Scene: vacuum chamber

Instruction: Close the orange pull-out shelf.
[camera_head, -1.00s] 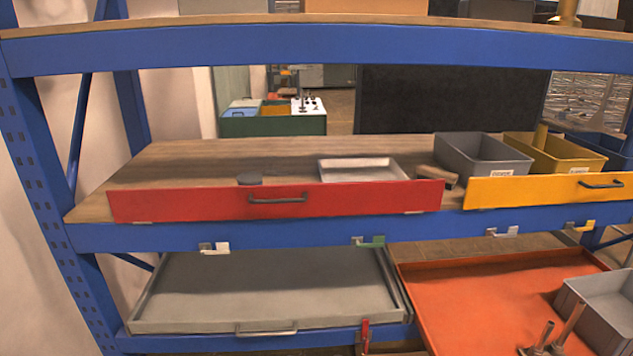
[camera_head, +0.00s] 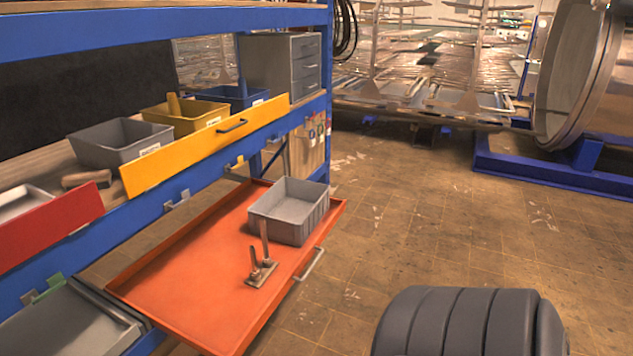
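The orange pull-out shelf (camera_head: 185,285) is extended out of the blue rack, below the yellow-fronted shelf. Its metal handle (camera_head: 309,264) is on its front edge, facing the open floor at the right. A grey bin (camera_head: 290,222) stands on the shelf near its far end. A small metal piece with upright posts (camera_head: 262,273) stands near the handle side. A dark grey ribbed part, which looks like my own arm, shows at the bottom right. Neither of my grippers is in view.
The blue rack (camera_head: 250,17) fills the left side, with a yellow front (camera_head: 190,150), a red front (camera_head: 45,228) and a grey shelf (camera_head: 62,325). Open tiled floor (camera_head: 430,220) lies to the right. A large round chamber opening (camera_head: 580,70) on a blue base stands behind.

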